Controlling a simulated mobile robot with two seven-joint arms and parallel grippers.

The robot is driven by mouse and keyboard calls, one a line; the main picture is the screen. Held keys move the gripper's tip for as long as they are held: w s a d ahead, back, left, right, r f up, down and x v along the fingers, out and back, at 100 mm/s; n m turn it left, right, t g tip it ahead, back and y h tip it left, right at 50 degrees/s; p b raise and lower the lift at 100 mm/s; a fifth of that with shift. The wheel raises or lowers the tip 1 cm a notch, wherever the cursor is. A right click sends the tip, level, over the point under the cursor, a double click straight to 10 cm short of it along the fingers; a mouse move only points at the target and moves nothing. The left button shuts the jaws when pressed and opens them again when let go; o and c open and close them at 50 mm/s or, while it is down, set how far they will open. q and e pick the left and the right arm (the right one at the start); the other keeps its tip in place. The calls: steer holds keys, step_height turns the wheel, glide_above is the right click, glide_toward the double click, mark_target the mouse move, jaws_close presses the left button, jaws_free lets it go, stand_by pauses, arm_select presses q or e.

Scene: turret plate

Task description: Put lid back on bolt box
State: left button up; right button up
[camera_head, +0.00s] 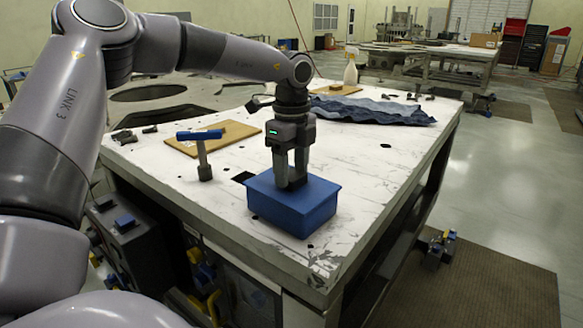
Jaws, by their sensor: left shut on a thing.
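A blue bolt box (290,216) stands upright near the front corner of the white table. A blue lid (318,188) covers its top; its rim looks level with the box's edges. My left gripper (291,184) points straight down at the middle of the lid, its fingers close together and shut on a part of the lid. The fingertips hide that part. Whether the lid is fully seated cannot be told. The inside of the box is hidden. My right gripper is not in view.
The table (385,165) is clear right of the box. A blue-topped tool (200,150) stands left of it, by a wooden board (212,138). Behind lie a blue cloth (375,110) and a spray bottle (350,74). The table's front edge is close to the box.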

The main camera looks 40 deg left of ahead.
arm_select(q)
steer(key=shift+f, duration=0.1)
steer(key=o, duration=1.2)
step_height(320, 180, up, 7)
steer(key=shift+r, duration=0.1)
